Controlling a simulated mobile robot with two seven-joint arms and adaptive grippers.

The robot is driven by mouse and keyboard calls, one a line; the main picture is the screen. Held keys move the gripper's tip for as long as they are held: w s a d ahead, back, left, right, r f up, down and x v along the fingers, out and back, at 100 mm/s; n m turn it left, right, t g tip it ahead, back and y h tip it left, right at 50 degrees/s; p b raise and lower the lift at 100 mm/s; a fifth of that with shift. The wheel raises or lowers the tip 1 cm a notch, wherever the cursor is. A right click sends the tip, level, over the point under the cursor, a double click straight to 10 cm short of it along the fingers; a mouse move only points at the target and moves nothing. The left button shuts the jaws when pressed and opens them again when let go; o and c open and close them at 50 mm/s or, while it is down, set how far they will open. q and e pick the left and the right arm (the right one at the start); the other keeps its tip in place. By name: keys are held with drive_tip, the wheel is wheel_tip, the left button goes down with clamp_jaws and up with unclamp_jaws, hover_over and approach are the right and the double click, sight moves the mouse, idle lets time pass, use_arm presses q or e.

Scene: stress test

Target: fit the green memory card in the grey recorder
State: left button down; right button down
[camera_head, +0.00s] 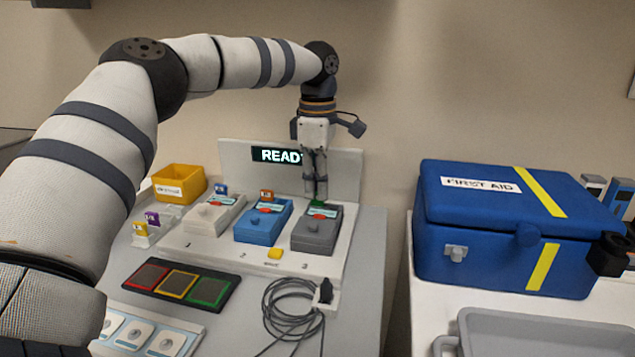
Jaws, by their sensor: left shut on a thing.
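The grey recorder (318,232) stands at the right end of the white rack, above the number 3. My left gripper (316,195) points straight down over the recorder's back end, its fingers shut. A small bit of green, the memory card (318,205), shows at the fingertips, right at the recorder's top back edge. The fingers hide most of the card, and I cannot tell whether it is in the slot or only above it. My right gripper is not in view.
A blue recorder (263,222) and a white recorder (213,214) stand left of the grey one. Behind is a panel with a lit display (278,155). A coiled black cable (292,310) lies in front. A blue first aid box (500,240) stands at the right.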

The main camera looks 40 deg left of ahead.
use_arm(q)
drive_tip(key=shift+f, duration=0.35)
idle(1.4)
drive_tip(key=c, duration=2)
unclamp_jaws()
drive_tip(key=shift+r, duration=0.1)
drive_tip(key=shift+r, duration=1.95)
drive_tip(key=o, duration=0.6)
drive_tip(key=shift+c, duration=0.2)
drive_tip(key=shift+r, duration=0.1)
